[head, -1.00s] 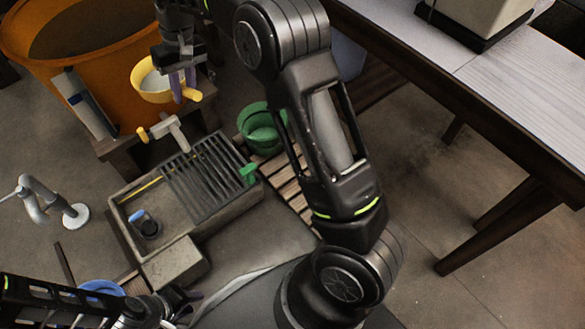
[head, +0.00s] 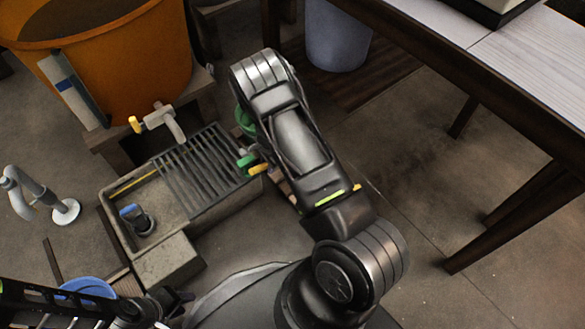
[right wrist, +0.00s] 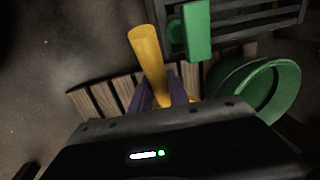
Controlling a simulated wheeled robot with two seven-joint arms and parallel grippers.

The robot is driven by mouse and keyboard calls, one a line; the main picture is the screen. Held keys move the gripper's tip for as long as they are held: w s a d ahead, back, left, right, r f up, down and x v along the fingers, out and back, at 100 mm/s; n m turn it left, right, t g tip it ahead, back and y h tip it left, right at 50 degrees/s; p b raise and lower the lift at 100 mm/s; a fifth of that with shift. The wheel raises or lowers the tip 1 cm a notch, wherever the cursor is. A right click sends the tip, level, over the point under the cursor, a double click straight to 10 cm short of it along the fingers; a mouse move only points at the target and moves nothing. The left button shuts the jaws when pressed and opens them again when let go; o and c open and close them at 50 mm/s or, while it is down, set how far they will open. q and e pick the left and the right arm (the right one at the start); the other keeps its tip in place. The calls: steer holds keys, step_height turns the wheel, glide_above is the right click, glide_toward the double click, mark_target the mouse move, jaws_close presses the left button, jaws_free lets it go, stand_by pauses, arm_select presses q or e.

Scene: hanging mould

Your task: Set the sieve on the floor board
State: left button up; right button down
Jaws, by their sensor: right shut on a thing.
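My right gripper (right wrist: 158,92) shows in the right wrist view with its purple fingers shut on the yellow handle of the sieve (right wrist: 147,60). The sieve's body is mostly hidden behind the gripper. The slatted wooden floor board (right wrist: 122,92) lies below and around the fingers; I cannot tell whether the sieve touches it. In the head view the handle end of the sieve (head: 260,169) pokes out left of my right arm, which hides the gripper and most of the board. My left gripper (head: 174,300) is at the lower left, dark and small, its jaws unclear.
A green tub (right wrist: 272,92) stands right of the gripper. A green handle (right wrist: 196,30) juts from the grated stone sink (head: 176,258). An orange vat (head: 150,60) stands behind. A table (head: 450,50) is at right; the floor before it is clear.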

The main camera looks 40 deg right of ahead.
arm_select(q)
steer(key=shift+w+f, duration=0.15)
steer(key=shift+f, duration=0.45)
arm_select(e)
steer(key=f, duration=0.1)
steer(key=s+d+f, duration=0.1)
steer(key=m, duration=0.1)
steer(key=shift+s+d+f, duration=0.3)
steer(key=shift+s+f, duration=0.05)
steer(key=shift+f, duration=0.05)
